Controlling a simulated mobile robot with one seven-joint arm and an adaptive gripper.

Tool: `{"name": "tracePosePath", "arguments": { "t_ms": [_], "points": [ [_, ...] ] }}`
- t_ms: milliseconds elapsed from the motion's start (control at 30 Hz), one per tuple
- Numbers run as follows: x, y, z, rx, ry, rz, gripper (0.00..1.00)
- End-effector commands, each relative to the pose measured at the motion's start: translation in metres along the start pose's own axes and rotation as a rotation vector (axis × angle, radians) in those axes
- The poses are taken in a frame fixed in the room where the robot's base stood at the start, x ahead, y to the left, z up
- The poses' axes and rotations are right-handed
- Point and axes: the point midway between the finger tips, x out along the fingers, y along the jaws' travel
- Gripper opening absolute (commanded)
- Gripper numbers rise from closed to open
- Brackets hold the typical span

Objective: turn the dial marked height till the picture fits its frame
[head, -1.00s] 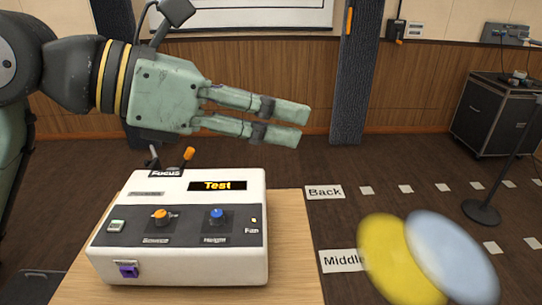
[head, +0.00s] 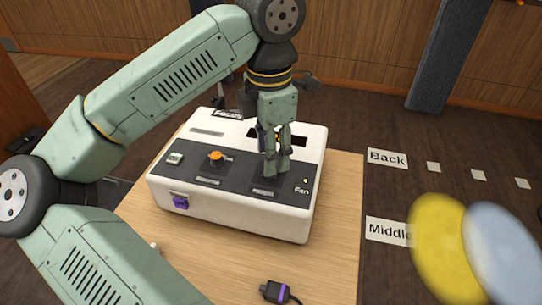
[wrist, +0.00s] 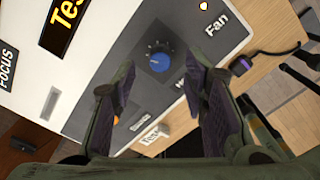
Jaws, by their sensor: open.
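The white projector box (head: 235,207) stands on the wooden table. Its blue dial (wrist: 158,60) shows in the wrist view, with tick marks around it and a partly hidden label beside it. My gripper (head: 276,170) points down over the right part of the dark panel. In the wrist view my gripper (wrist: 160,68) is open, one finger on each side of the blue dial; I cannot tell whether they touch it. In the head view the fingers hide this dial.
An orange dial (head: 216,156) sits left of my gripper on the panel. A black plug with a purple band (head: 275,291) lies on the table (head: 335,255) in front. Blurred yellow and blue discs (head: 447,250) hang at lower right.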

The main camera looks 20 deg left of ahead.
Motion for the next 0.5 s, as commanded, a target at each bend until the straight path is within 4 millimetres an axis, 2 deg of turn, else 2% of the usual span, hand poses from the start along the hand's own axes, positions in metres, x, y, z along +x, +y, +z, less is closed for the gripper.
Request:
{"name": "tracePosePath", "arguments": {
  "t_ms": [200,500],
  "points": [
    [0.024,0.000,0.000,0.000,-0.001,-0.001,0.40],
    [0.029,0.000,0.000,0.000,-0.002,0.000,0.40]
  ]
}}
